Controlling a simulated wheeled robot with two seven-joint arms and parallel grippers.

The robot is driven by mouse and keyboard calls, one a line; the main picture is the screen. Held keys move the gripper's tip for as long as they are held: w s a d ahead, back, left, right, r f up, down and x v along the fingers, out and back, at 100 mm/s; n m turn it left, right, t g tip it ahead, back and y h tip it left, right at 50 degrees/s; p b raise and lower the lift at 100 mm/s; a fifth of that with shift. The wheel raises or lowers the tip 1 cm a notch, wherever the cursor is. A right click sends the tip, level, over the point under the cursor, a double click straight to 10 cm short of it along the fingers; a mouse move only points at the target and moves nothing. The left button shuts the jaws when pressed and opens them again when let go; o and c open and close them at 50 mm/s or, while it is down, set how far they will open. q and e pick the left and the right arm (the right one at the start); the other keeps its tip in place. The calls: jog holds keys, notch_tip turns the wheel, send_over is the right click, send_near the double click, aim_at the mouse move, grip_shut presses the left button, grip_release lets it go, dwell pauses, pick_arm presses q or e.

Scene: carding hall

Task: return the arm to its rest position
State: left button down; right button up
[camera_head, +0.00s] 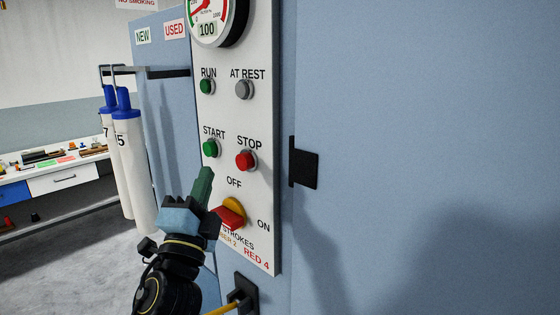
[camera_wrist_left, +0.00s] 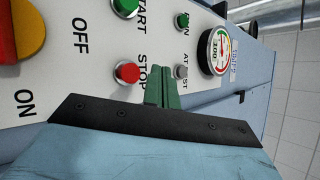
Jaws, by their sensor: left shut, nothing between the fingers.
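My left gripper (camera_head: 204,185) is shut and empty, its green fingers together and pointing up. In the head view it overlaps the lower left of the white control panel (camera_head: 262,185), below the green START button (camera_head: 210,148) and beside the red-and-yellow OFF/ON switch (camera_head: 230,213). In the left wrist view the shut fingers (camera_wrist_left: 166,90) show beside the red STOP button (camera_wrist_left: 127,72). I cannot tell how far the fingers are from the panel; no contact is clear. My right gripper is in neither view.
A gauge (camera_head: 213,15) tops the panel on the blue cabinet (camera_head: 420,110). A black latch (camera_head: 304,168) juts out at the right. White tubes with blue caps (camera_head: 130,160) hang at the left. A workbench (camera_head: 60,180) stands behind, with open floor (camera_head: 75,260) before it.

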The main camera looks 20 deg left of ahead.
pick_arm(q)
jog(key=s+a+f+n+g, duration=0.1)
jog(key=s+f+n+g, duration=0.3)
jog(key=f, duration=0.7)
jog(key=s+f+n+g, duration=0.1)
jog(key=f+n+g, duration=0.45)
jog(key=f, duration=0.45)
jog(key=s+d+f+n+g+h, duration=0.1)
jog(key=s+d+f+g+h, duration=0.3)
jog(key=s+f, duration=0.5)
jog(key=s+d+f+n+g+h, duration=0.15)
jog(key=s+d+f+g, duration=0.25)
jog(key=s+f+g, duration=0.45)
jog(key=s+f+b, duration=0.3)
jog(key=f+b, duration=0.2)
jog(key=f, duration=2.3)
jog(key=s+a+f+b, duration=0.2)
jog(key=s+f+b, duration=0.3)
jog(key=s+f, duration=1.1)
notch_tip(320, 180, down, 4)
jog(key=shift+s+a+f+g, duration=0.2)
jog(key=shift+s+a+g, duration=0.15)
jog(key=shift+g, duration=0.05)
